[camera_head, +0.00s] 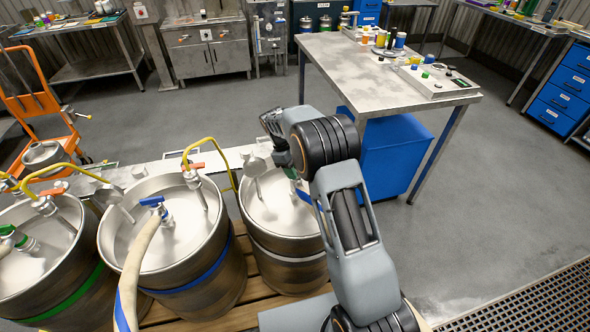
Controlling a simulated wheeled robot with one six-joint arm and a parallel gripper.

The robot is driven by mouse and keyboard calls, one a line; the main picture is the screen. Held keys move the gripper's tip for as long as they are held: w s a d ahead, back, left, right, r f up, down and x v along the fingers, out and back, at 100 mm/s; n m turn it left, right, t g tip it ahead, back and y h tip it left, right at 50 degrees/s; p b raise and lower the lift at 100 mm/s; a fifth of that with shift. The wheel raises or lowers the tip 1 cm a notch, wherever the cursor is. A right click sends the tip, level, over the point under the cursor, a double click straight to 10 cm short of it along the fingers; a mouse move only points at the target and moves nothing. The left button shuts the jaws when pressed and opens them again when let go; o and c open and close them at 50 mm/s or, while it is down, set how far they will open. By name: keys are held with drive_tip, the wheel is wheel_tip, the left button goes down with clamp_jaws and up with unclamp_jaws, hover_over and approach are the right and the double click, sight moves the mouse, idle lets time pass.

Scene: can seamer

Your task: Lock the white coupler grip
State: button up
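Several steel kegs stand in a row on a wooden pallet. The right keg (285,245) is partly covered by my arm. My gripper (284,160) is over the far side of this keg's top, pointing down. Its fingertips are too small and too hidden to tell open from shut. I see no white coupler grip; the part of the right keg's top behind my arm is hidden. The middle keg (195,285) has a blue band and a coupler with a blue grip (152,201). An orange-red grip (194,166) stands behind it.
A yellow curved pipe (205,143) rises beside the right keg. A pale hose (135,262) runs from the blue-grip coupler. A metal worktable (350,62) with a blue cabinet (395,155) below stands behind my arm. Open grey floor lies at right.

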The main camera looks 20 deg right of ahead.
clamp_jaws()
idle(0.4)
drive_tip(key=shift+m+p, duration=0.3)
drive_tip(key=m+y+p, duration=0.1)
drive_tip(key=m, duration=0.1)
drive_tip(key=shift+r+m+g+p, duration=0.1)
drive_tip(key=shift+m+g+p, duration=0.2)
drive_tip(key=shift+m+g, duration=0.1)
drive_tip(key=shift+w+d+m+y+p, duration=0.1)
drive_tip(key=shift+m+y+p, duration=0.35)
drive_tip(key=shift+m, duration=0.8)
drive_tip(key=shift+d+m+y+p, duration=0.1)
drive_tip(key=shift+m+y+p, duration=0.3)
drive_tip(key=shift+m, duration=0.85)
drive_tip(key=shift+y, duration=0.25)
unclamp_jaws()
